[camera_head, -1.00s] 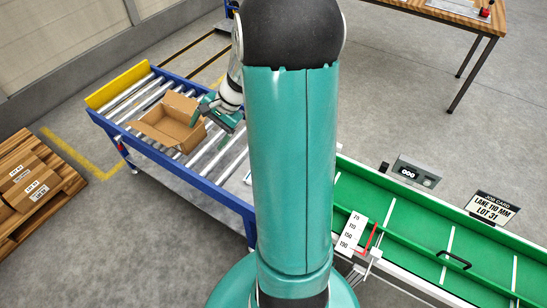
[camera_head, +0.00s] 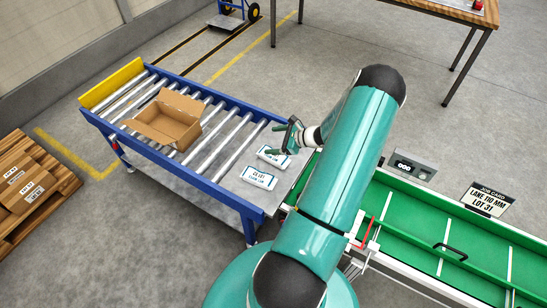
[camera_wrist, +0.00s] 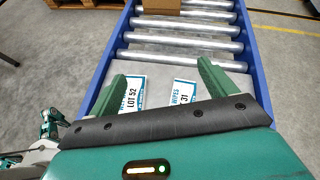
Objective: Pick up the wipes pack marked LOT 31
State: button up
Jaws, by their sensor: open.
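The wipes pack marked 31 (camera_wrist: 184,92) is white with blue print. It lies flat on the grey end plate of the roller conveyor, its label partly hidden by my gripper's dark front edge in the wrist view. A similar pack marked LOT 52 (camera_wrist: 133,97) lies to its left there. In the head view the LOT 31 pack (camera_head: 272,157) is the farther one and the LOT 52 pack (camera_head: 259,177) the nearer. My gripper (camera_wrist: 164,75) is open and empty, with both packs showing between its green fingers. In the head view my gripper (camera_head: 280,140) is beside the farther pack.
An open cardboard box (camera_head: 166,122) stands on the conveyor rollers. The blue conveyor frame (camera_head: 205,187) has raised side rails. A green belt (camera_head: 425,232) is at right, with a job card (camera_head: 486,199) reading LANE 110 MM, LOT 31. A pallet with cartons (camera_head: 28,185) is at left.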

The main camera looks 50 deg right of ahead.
jog(key=s+d+f+m+t+h, duration=0.25)
jog(key=s+d+f+m, duration=0.2)
jog(key=f, duration=0.25)
send_near(277, 158)
jog(key=shift+g, duration=0.45)
jog(key=x, duration=0.4)
jog(key=shift+w+d+f, duration=0.1)
jog(key=shift+d+f, duration=0.2)
jog(key=shift+d, duration=0.1)
jog(key=x, duration=0.6)
jog(key=shift+w+f, duration=0.15)
jog(key=shift+w, duration=0.15)
jog(key=c, duration=1.1)
